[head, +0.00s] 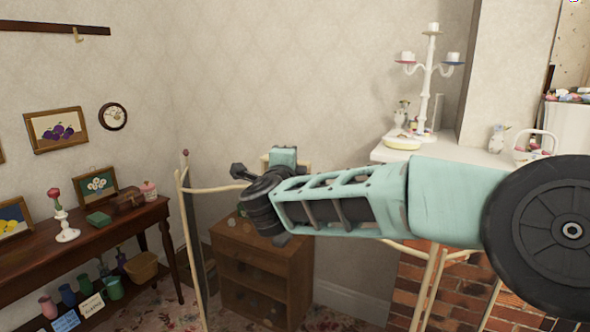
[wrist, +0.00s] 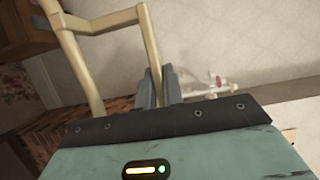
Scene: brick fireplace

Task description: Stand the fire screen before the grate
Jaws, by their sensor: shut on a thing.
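The fire screen (head: 215,189) has a cream tubular frame with dark panel parts. In the head view its left post stands beside the small cabinet, and cream bars also show below my arm at the right. In the wrist view my gripper (wrist: 159,88) is shut on a cream bar of the fire screen (wrist: 151,45). My arm hides the middle of the screen and the fingertips in the head view. The brick fireplace (head: 408,282) shows in part at the lower right. The grate is not visible.
A brown cabinet (head: 260,270) stands close behind the screen. A dark wooden side table (head: 120,226) with ornaments is at the left. The white mantel (head: 385,154) carries a candelabrum (head: 432,85) and small ornaments. Patterned carpet shows at the bottom.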

